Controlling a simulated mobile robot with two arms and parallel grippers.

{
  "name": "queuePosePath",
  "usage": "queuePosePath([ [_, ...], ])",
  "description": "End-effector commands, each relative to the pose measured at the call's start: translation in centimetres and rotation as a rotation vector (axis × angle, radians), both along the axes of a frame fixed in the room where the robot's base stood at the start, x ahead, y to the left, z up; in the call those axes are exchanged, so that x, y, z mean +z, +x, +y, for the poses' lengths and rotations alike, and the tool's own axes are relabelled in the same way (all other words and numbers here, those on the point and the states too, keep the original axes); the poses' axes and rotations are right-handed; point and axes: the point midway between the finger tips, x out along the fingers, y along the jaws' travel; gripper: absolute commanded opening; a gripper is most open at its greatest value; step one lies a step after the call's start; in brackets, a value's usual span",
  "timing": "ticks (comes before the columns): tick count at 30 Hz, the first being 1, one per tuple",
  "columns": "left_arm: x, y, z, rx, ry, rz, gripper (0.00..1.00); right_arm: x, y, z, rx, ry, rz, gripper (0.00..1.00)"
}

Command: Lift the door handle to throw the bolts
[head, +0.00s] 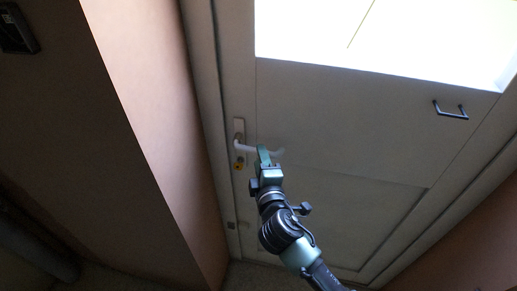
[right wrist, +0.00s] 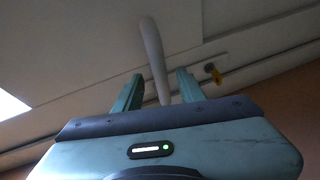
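The door handle (head: 243,146) is a pale lever on a narrow plate (head: 238,128) near the door's left edge, and it lies roughly level. In the right wrist view the lever (right wrist: 153,52) reaches down between the two teal fingers of my right gripper (right wrist: 160,78). The fingers stand apart with gaps visible beside the lever. In the head view my right gripper (head: 270,153) is at the lever's free end and hides part of it. My left gripper is in neither view.
A lock with a yellow part (head: 239,163) sits below the handle. The pale door (head: 340,115) has a bright window at the top and a dark pull (head: 451,112) at the right. A pinkish wall (head: 150,100) stands close on the left.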

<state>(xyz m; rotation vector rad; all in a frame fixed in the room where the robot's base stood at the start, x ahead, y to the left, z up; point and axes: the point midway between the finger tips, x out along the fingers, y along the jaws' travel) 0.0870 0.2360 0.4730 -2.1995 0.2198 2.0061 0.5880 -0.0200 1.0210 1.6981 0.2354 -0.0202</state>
Motion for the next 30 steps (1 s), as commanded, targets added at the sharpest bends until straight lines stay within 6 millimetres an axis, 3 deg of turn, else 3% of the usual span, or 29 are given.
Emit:
queuePosePath([
  [7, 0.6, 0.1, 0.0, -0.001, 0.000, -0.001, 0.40, -0.4, 3.2, 0.5, -0.001, -0.001, 0.000, 0.40],
  [17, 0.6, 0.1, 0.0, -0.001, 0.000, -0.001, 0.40, -0.6, 3.8, 0.5, 0.000, 0.002, 0.001, 0.40],
  [18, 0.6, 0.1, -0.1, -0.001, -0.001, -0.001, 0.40, -0.6, 3.8, 0.5, 0.000, 0.002, 0.001, 0.37],
  [22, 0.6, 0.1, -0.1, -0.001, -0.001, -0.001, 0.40, -0.7, 3.8, 0.5, 0.000, 0.002, 0.002, 0.01],
  [30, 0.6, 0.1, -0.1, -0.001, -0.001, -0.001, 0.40, -0.7, 3.7, 0.5, 0.000, 0.002, 0.002, 0.00],
])
